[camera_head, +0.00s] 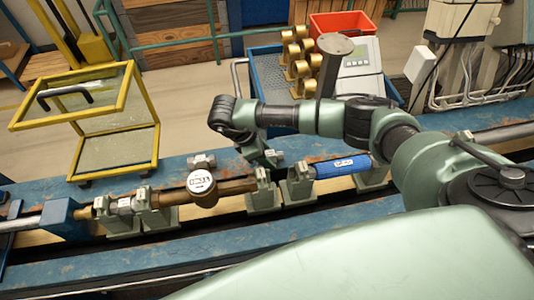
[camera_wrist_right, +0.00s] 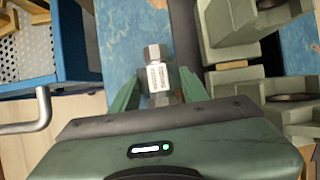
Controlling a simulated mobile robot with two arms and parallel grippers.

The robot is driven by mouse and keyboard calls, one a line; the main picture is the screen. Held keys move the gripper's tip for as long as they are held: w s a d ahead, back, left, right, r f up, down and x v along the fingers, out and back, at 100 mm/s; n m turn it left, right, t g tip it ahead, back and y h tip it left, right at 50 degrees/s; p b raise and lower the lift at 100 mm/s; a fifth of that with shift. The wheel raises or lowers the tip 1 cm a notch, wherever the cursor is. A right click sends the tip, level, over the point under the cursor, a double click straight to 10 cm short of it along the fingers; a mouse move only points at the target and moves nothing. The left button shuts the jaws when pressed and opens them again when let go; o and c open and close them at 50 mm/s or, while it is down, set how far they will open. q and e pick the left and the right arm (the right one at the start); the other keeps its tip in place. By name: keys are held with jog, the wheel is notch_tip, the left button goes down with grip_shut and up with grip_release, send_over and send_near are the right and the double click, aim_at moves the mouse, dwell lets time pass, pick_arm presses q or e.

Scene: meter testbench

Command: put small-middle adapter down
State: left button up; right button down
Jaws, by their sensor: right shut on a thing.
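My right gripper (camera_head: 266,157) reaches down over the blue bench, behind the pipe line. In the wrist view its two green fingers (camera_wrist_right: 158,90) are shut on the small-middle adapter (camera_wrist_right: 157,72), a grey metal fitting with a hex end and a white label. The adapter also shows in the head view (camera_head: 273,156), partly hidden by the fingers. I cannot tell whether it touches the bench top. A similar grey fitting (camera_head: 201,160) lies on the bench to the left, behind the round meter (camera_head: 202,183). My left gripper is not in view.
Green clamp blocks (camera_head: 298,188) and a blue cylinder (camera_head: 342,167) stand in the pipe line close to my gripper. A blue tray (camera_head: 268,68) with brass parts and a red bin (camera_head: 343,23) are behind. A yellow-framed cart (camera_head: 115,150) is at the left.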

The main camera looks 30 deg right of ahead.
jog(key=shift+f, duration=0.1)
jog(key=shift+f, duration=0.1)
jog(key=c, duration=0.7)
grip_release()
